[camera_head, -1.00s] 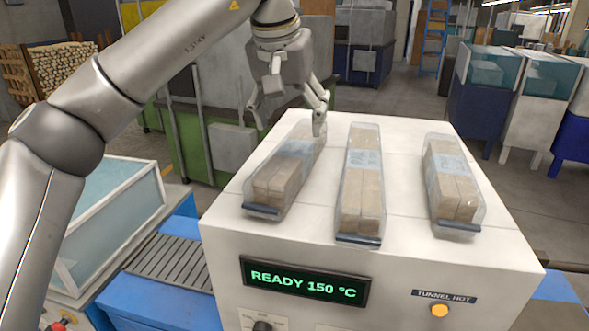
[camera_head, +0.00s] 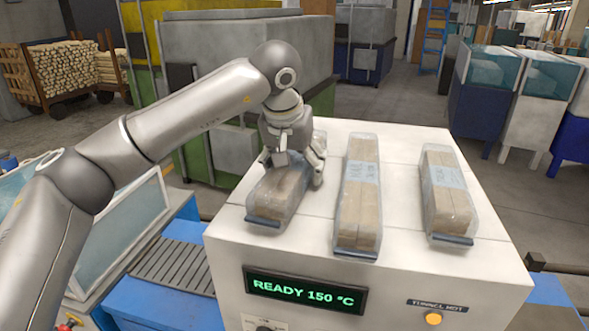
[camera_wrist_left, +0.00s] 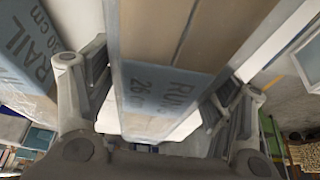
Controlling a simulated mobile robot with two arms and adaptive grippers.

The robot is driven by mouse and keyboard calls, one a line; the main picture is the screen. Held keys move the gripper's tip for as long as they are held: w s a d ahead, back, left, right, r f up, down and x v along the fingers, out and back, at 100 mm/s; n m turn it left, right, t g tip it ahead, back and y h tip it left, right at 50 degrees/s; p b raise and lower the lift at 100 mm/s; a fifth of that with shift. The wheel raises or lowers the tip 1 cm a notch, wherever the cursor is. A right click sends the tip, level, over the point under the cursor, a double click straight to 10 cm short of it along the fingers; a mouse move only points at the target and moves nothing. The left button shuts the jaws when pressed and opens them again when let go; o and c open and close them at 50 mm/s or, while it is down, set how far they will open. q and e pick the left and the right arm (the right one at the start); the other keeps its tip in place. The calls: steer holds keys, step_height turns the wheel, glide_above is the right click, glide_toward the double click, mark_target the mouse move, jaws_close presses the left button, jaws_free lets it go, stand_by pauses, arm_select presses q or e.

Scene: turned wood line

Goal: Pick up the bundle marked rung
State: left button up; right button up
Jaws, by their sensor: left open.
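The bundle marked rung (camera_head: 275,200) is the left one of three wrapped wood bundles on the white machine top. In the left wrist view its blue label (camera_wrist_left: 160,88) shows "RUN" and "26", partly cut off by the finger. My left gripper (camera_head: 292,168) is over the far half of this bundle, pointing down. It is open, with one finger on each side of the bundle, as the left wrist view (camera_wrist_left: 155,105) also shows. I cannot tell whether the fingers touch the wrap. My right gripper is not in view.
A middle bundle (camera_head: 357,210) and a right bundle (camera_head: 447,200) lie alongside on the white machine (camera_head: 400,275). A label reading "RAIL" (camera_wrist_left: 30,50) is close beside one finger. The machine display (camera_head: 305,290) reads "READY 150 °C"; another sign reads "TUNNEL HOT" (camera_head: 440,306).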

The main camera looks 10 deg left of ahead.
arm_select(q)
steer(key=shift+r, duration=0.1)
steer(key=c, duration=1.4)
steer(key=shift+c, duration=0.2)
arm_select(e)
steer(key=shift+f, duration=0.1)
arm_select(q)
steer(key=shift+r+b, duration=0.5)
steer(key=shift+r, duration=0.05)
steer(key=b+v, duration=0.1)
steer(key=v, duration=0.1)
steer(key=b+v, duration=0.1)
steer(key=v, duration=0.2)
steer(key=s+d+b+v, duration=0.1)
steer(key=v, duration=0.1)
steer(key=shift+s+d+r, duration=0.1)
steer(key=shift+s+r, duration=0.05)
steer(key=shift+s, duration=0.05)
arm_select(e)
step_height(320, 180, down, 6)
steer(key=shift+b, duration=1.1)
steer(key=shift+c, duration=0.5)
arm_select(q)
steer(key=s+d+r, duration=0.2)
steer(key=s+r, duration=0.3)
steer(key=s, duration=0.4)
steer(key=shift+s, duration=0.4)
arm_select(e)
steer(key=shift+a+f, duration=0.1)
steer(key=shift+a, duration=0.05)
